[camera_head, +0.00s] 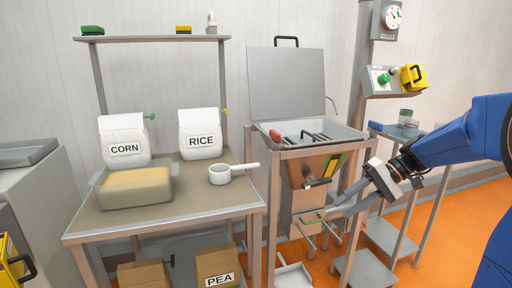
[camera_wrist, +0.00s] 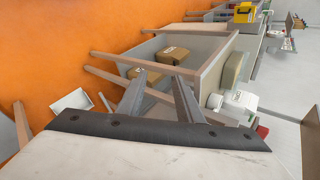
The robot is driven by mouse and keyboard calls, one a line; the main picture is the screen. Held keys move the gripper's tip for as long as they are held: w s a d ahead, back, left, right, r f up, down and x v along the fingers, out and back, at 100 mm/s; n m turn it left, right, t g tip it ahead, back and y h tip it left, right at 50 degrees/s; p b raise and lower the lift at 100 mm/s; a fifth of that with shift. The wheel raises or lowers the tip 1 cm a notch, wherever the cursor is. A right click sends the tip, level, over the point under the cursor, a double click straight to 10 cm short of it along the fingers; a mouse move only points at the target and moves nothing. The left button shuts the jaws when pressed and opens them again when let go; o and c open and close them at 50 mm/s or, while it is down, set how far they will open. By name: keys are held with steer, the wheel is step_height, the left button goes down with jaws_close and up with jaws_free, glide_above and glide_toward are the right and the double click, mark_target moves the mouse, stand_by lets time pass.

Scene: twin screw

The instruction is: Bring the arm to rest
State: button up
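My arm reaches in from the right in the head view. My gripper (camera_head: 334,212) points left and down, in front of the steel hopper machine. In the wrist view the two dark fingers of my gripper (camera_wrist: 158,82) stand apart, with nothing between them. The picture there is tilted, with the table and floor beyond the fingers. From the head view alone I cannot tell whether the fingertips touch the machine's frame.
The hopper machine (camera_head: 312,153) stands close behind my gripper. To the left, a table (camera_head: 190,209) holds a CORN bag (camera_head: 125,139), a RICE bag (camera_head: 200,134), a tray of grain (camera_head: 136,190) and a white scoop (camera_head: 219,175). A control box (camera_head: 381,80) is above. Orange floor (camera_head: 431,222) shows at right.

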steer(key=s+f+t+h, duration=0.2)
steer(key=s+h, duration=0.1)
steer(key=s, duration=0.5)
steer(key=s+d+f+t+h, duration=0.1)
steer(key=s+f+h, duration=0.1)
steer(key=s, duration=0.7)
steer(key=s+f+t+h, duration=0.2)
steer(key=s+h, duration=0.3)
steer(key=s, duration=0.3)
steer(key=shift+s+d+f+n+t, duration=0.2)
steer(key=shift+d+n+t, duration=0.1)
steer(key=shift+d+n, duration=0.1)
